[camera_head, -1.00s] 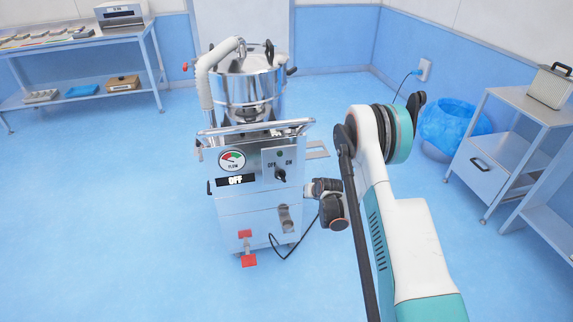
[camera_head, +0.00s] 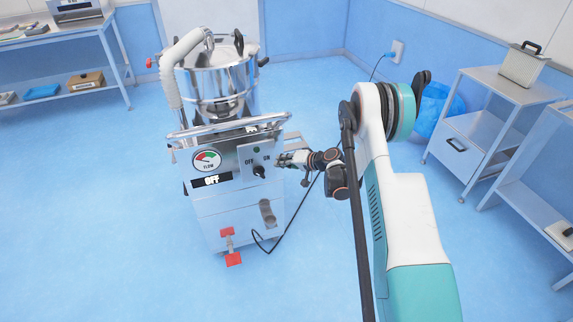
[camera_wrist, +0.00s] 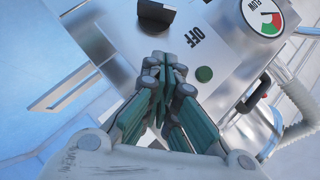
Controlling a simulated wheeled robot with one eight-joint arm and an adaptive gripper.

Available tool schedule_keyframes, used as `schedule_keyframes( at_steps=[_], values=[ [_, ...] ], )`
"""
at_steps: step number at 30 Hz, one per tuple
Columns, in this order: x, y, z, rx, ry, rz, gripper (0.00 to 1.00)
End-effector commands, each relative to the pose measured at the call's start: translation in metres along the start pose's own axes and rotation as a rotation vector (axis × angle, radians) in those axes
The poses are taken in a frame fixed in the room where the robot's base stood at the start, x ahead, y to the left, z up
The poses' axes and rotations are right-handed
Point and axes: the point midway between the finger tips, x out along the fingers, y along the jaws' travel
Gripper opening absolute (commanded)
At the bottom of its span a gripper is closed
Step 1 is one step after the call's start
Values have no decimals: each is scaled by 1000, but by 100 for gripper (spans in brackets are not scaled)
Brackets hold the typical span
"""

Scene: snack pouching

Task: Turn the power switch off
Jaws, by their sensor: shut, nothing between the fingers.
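The power switch is a black rotary knob (camera_head: 259,171) on the front panel of a steel machine (camera_head: 240,205), below the OFF and ON labels. In the wrist view the knob (camera_wrist: 155,14) is at the top edge, near the OFF label (camera_wrist: 194,38). A dark green round lamp (camera_wrist: 204,74) sits on the same panel. My gripper (camera_head: 282,160) is at the panel's right side, pointing left. In the wrist view its fingers (camera_wrist: 163,64) are shut and empty, close to the panel and apart from the knob.
A flow gauge (camera_head: 207,160) sits left of the switch, and a handle bar (camera_head: 225,128) runs above the panel. A black cable (camera_head: 290,230) hangs at the machine's right. Steel carts (camera_head: 480,130) stand at right. The floor at left is clear.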

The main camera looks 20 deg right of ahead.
Motion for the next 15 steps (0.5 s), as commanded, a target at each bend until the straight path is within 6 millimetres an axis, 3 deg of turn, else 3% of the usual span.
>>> schedule_keyframes(
  at_steps=[7,15],
  values=[
    [50,2,2,0,0,-1,0],
    [70,1,25,-1,1,1,0]
  ],
)
